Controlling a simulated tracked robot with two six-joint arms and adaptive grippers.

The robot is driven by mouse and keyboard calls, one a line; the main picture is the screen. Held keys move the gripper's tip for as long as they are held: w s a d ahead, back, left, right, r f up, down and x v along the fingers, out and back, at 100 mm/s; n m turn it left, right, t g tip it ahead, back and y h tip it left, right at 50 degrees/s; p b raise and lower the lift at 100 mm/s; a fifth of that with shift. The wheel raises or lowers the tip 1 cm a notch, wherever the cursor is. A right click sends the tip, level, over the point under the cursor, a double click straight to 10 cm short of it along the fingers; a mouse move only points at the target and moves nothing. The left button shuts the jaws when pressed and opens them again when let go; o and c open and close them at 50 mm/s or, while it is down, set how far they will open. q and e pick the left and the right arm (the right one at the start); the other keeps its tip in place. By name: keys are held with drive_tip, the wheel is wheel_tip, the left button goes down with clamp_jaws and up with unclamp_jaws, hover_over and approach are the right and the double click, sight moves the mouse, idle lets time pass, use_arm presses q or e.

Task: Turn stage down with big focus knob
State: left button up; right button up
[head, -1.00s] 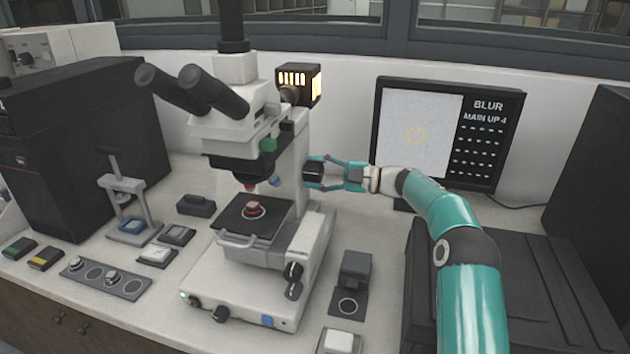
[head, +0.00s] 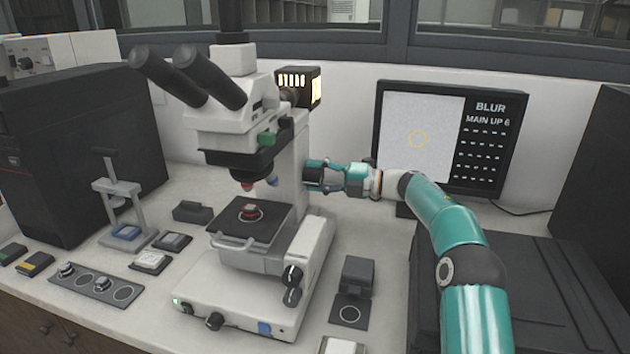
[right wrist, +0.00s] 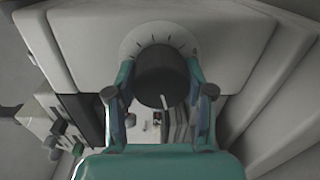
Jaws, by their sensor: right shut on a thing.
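The big focus knob (right wrist: 162,76) is black with a white mark and sits on a pale dial with tick marks. My right gripper (head: 318,175) is shut on this knob at the right side of the microscope column; its fingers flank the knob in the right wrist view (right wrist: 160,95). The monitor (head: 450,135) reads "BLUR" and "MAIN UP 6". My left gripper is out of view.
Small knobs (head: 292,275) sit low on the microscope's right side. A small dark block (head: 357,277) stands right of the base. A hand press (head: 122,205) and sample blocks are at left. A large dark box (head: 500,285) lies right.

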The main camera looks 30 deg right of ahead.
drive_tip(key=shift+a+f, duration=0.15)
drive_tip(key=shift+f, duration=0.25)
drive_tip(key=o, duration=1)
drive_tip(key=shift+s, duration=0.1)
drive_tip(key=shift+o, duration=0.8)
drive_tip(key=shift+r, duration=0.2)
drive_tip(key=shift+r, duration=0.1)
drive_tip(key=v, duration=1.2)
